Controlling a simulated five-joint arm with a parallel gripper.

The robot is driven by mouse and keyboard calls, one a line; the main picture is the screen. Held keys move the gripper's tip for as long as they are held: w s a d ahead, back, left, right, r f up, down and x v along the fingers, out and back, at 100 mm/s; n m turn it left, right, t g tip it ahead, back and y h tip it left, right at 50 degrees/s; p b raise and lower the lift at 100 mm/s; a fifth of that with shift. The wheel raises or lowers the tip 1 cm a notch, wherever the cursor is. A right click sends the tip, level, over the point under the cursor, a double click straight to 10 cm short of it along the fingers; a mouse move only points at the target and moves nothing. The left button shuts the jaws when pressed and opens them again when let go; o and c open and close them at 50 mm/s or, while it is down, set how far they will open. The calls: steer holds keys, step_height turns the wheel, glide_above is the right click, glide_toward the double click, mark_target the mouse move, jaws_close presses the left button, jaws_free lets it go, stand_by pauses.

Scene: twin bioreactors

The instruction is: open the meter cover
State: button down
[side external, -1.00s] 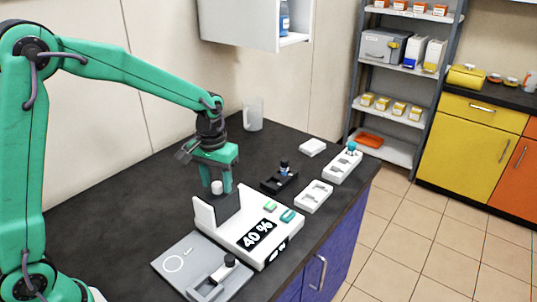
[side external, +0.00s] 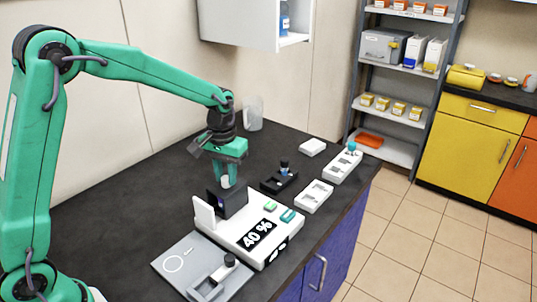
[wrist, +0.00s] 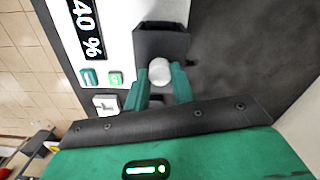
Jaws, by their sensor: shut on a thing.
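The meter is a white unit with a "40 %" display (side external: 258,234) on a dark benchtop. Its dark cover (side external: 232,203) sits at the back left of the unit, behind an upright white panel (side external: 204,212). A small bluish spot shows on the cover's near side. In the wrist view the cover (wrist: 160,43) is a dark box shape beside the display. My gripper (side external: 226,182) is shut on the white round knob (wrist: 160,72) of the cover, one green finger on each side. How the cover joins the unit is hidden.
A grey plate (side external: 182,262) with a black-capped vial lies in front. A black holder (side external: 279,180), white trays (side external: 314,196) and a white rack (side external: 343,166) stand to the right. A clear jug (side external: 253,113) stands at the back. The benchtop left of the meter is clear.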

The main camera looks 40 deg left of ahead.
steer(key=w, duration=0.7)
steer(key=shift+r, duration=0.15)
steer(key=c, duration=1.2)
jaws_free()
steer(key=shift+s, duration=0.1)
steer(key=shift+r, duration=3.85)
